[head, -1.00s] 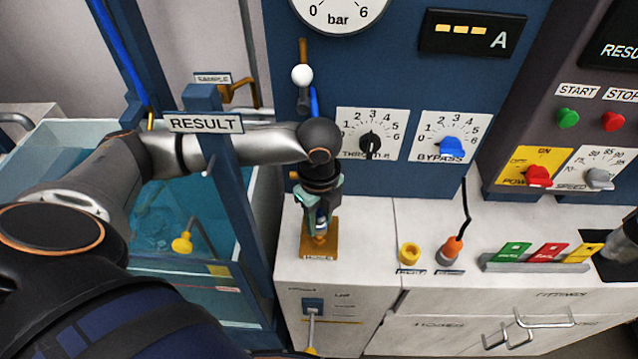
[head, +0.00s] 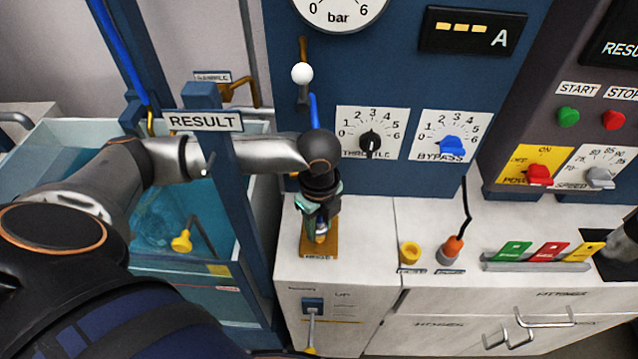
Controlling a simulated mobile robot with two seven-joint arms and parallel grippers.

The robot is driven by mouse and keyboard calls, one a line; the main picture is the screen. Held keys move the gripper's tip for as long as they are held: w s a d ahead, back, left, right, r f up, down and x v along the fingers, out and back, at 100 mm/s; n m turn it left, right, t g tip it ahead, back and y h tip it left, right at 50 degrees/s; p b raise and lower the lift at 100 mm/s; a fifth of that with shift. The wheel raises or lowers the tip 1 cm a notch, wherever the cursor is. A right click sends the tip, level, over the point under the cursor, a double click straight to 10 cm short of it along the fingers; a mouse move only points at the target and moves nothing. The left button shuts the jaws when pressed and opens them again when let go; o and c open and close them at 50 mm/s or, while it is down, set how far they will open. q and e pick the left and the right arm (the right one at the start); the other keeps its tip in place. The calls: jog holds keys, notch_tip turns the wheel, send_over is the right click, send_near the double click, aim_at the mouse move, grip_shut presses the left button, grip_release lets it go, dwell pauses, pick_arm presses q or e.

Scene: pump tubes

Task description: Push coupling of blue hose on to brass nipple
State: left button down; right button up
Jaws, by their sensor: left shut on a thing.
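My left gripper (head: 320,222) is shut on the coupling of the blue hose (head: 321,227), just above the brass plate (head: 319,249) on the white cabinet top. Only a small blue and pale part of the coupling shows between the fingers. The blue hose (head: 314,108) shows above my wrist, in front of the blue panel. The brass nipple is hidden by the gripper and coupling, so I cannot tell whether they touch or how far the coupling is on it. My right gripper is not clearly in view.
The blue post with the RESULT sign (head: 204,122) stands in front of my left forearm. A water tank (head: 160,215) is at the left. Yellow (head: 410,252) and orange (head: 452,248) fittings stand right of the brass plate. The cabinet top between is clear.

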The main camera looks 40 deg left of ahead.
aim_at(320, 225)
pick_arm(q)
jog(key=shift+s+f, duration=0.1)
jog(key=shift+f, duration=0.1)
jog(key=shift+c, duration=2.2)
grip_release()
notch_tip(320, 225, up, 13)
jog(key=shift+f+p, duration=0.2)
jog(key=shift+p, duration=0.2)
jog(key=shift+d, duration=0.1)
